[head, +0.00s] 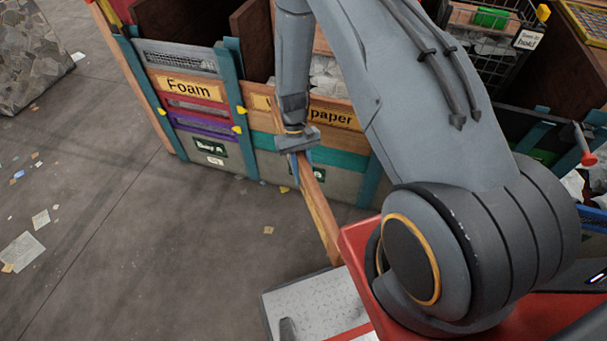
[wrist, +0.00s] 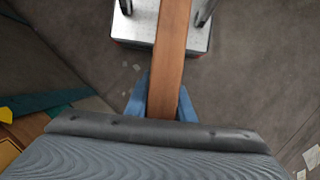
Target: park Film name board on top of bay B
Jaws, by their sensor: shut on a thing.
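My gripper (head: 301,158) is shut on a long wooden board (head: 321,213). The board is seen nearly edge-on and slopes down toward my base. No lettering shows on it, so I cannot read whether it is the Film name board. In the wrist view the board (wrist: 170,55) runs away from between the blue fingers (wrist: 160,105). Behind the gripper is a bay with a yellow sign ending in "paper" (head: 335,117), partly hidden by my arm. A small green plate (head: 318,173) below it is mostly hidden, so its letter cannot be read.
To the left stands Bay A, with a "Foam" board (head: 188,88) and a green plate (head: 209,147). Teal posts (head: 236,110) divide the bays. A dark wire crate (head: 490,45) is at the upper right. The floor (head: 120,200) at left is open, with scattered paper.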

